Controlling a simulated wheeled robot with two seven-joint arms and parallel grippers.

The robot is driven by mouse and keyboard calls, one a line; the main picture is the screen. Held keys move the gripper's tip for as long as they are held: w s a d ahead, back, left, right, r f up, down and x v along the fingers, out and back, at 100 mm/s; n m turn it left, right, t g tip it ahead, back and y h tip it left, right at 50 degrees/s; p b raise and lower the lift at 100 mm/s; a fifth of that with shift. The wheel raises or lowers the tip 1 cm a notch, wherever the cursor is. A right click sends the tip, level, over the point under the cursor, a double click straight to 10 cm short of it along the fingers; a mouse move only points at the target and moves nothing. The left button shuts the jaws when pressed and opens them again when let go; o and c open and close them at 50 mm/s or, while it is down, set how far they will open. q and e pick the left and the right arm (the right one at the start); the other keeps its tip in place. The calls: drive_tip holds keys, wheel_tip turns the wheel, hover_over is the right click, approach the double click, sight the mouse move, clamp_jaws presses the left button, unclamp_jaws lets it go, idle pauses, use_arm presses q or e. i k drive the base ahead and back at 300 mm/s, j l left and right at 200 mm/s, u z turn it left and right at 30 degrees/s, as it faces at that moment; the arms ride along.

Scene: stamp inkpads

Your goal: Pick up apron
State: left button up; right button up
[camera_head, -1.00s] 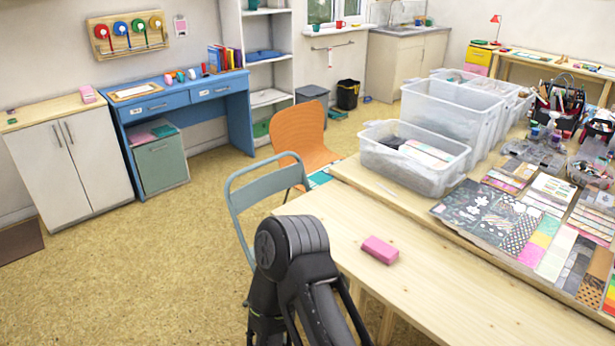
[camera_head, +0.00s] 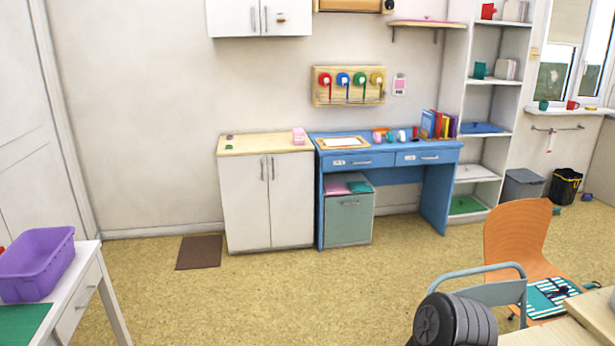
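A folded teal-and-white striped cloth with dark blue straps (camera_head: 548,297), which looks like the apron, lies on the seat of the orange chair (camera_head: 515,238) at the lower right. The table corner and a grey chair back cover part of that seat. A black link of my arm shows at the bottom, left of the cloth and apart from it in the picture. Neither of my grippers shows.
A grey metal chair (camera_head: 488,288) stands before the orange chair. A wooden table corner (camera_head: 550,334) fills the lower right. A white table with a purple bin (camera_head: 38,262) is at lower left. A blue desk (camera_head: 385,160) and white cabinet (camera_head: 266,200) line the wall. The middle floor is clear.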

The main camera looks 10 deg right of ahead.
sight(545, 297)
drive_tip(key=i+z, duration=0.1)
drive_tip(key=i, duration=0.55)
drive_tip(key=i+z, duration=0.1)
drive_tip(key=i, duration=0.55)
drive_tip(key=i+j+z, duration=0.1)
drive_tip(key=i, duration=0.6)
drive_tip(key=i+j, duration=0.2)
drive_tip(key=i, duration=0.45)
drive_tip(key=i+l+z, duration=0.2)
drive_tip(key=i+z, duration=0.55)
drive_tip(key=i, duration=0.25)
drive_tip(key=i+z, duration=0.4)
drive_tip(key=i+j+z, duration=0.4)
drive_tip(key=i, duration=0.2)
drive_tip(key=i+l+z, duration=0.25)
drive_tip(key=i, duration=0.65)
drive_tip(key=i+z, duration=0.3)
drive_tip(key=i, duration=0.55)
drive_tip(key=i+j+z, duration=0.25)
drive_tip(key=i, duration=0.65)
drive_tip(key=i+z, duration=0.2)
drive_tip(key=i, duration=0.75)
drive_tip(key=z, duration=3.8)
